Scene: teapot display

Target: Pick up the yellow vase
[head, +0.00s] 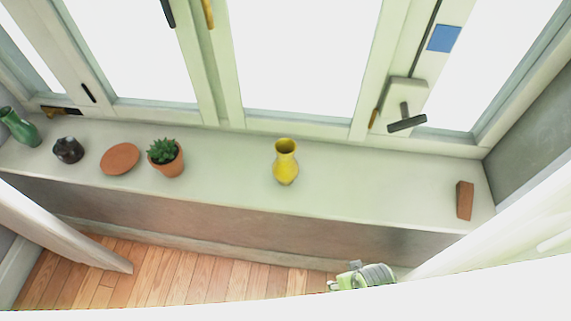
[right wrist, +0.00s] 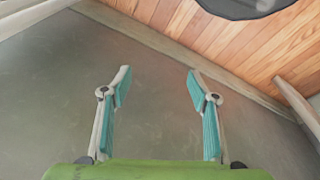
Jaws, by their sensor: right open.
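The yellow vase (head: 286,166) stands upright on the window sill (head: 365,178), near the middle of the head view. My right gripper (head: 345,281) is only partly seen at the bottom of the head view, below the sill and to the right of the vase. In the right wrist view my right gripper (right wrist: 160,85) is open and empty, with its teal finger pads apart, in front of a plain grey surface. The vase does not show in the right wrist view. My left gripper is not in view.
A succulent in a terracotta pot (head: 168,160), a terracotta saucer (head: 120,159), a dark pot (head: 68,150) and a green vase (head: 19,128) stand left on the sill. A brown block (head: 464,200) is at right. The sill around the yellow vase is clear; window frames rise behind.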

